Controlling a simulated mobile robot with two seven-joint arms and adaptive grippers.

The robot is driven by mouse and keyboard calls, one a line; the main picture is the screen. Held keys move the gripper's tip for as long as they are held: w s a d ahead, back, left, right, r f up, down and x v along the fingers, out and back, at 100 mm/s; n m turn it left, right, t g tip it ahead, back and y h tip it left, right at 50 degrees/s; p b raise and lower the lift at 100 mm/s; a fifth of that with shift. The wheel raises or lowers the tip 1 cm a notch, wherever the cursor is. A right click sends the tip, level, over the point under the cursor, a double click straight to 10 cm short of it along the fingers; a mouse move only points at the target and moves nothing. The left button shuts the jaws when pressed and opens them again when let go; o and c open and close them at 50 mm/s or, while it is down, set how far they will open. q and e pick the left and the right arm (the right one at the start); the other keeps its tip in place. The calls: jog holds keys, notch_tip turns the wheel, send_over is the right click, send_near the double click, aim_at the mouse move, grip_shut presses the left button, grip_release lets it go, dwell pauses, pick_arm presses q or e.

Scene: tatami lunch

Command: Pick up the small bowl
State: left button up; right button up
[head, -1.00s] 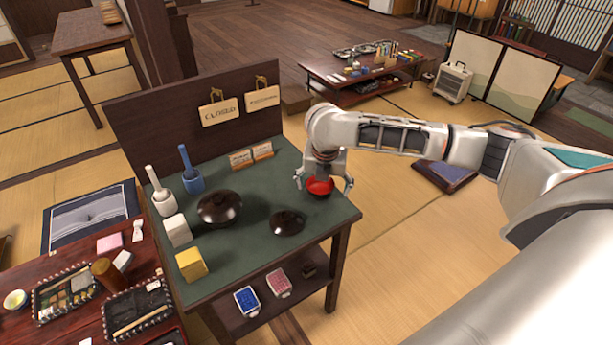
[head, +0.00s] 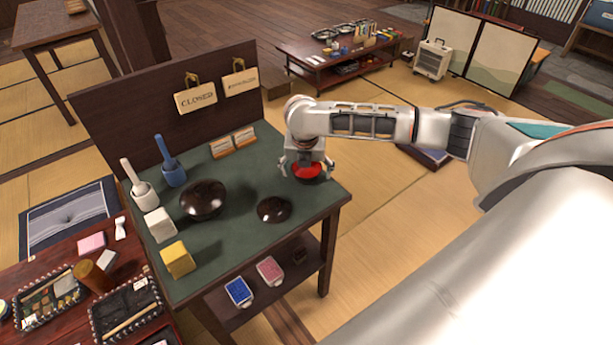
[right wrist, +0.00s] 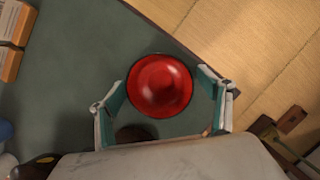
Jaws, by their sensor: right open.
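The small bowl (right wrist: 160,86) is red inside with a dark rim. It stands upright near the right back corner of the green-topped table (head: 232,245). In the head view the bowl (head: 309,172) is partly hidden under my right gripper (head: 304,168). In the right wrist view my right gripper (right wrist: 166,104) is open, with one finger on each side of the bowl. I see a gap at the left finger; the right finger is very close to the rim, and I cannot tell whether it touches. My left gripper is not in view.
A dark lidded bowl (head: 203,199) and a dark lid (head: 274,209) are on the same table, left of the small bowl. Two small wooden signs (head: 233,144) stand behind. Yellow (head: 177,259) and white (head: 159,224) blocks are at the left edge. A dark backboard (head: 140,118) closes the back.

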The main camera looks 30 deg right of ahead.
jog(key=c, duration=1.2)
jog(key=shift+r, duration=0.1)
jog(key=shift+c, duration=0.2)
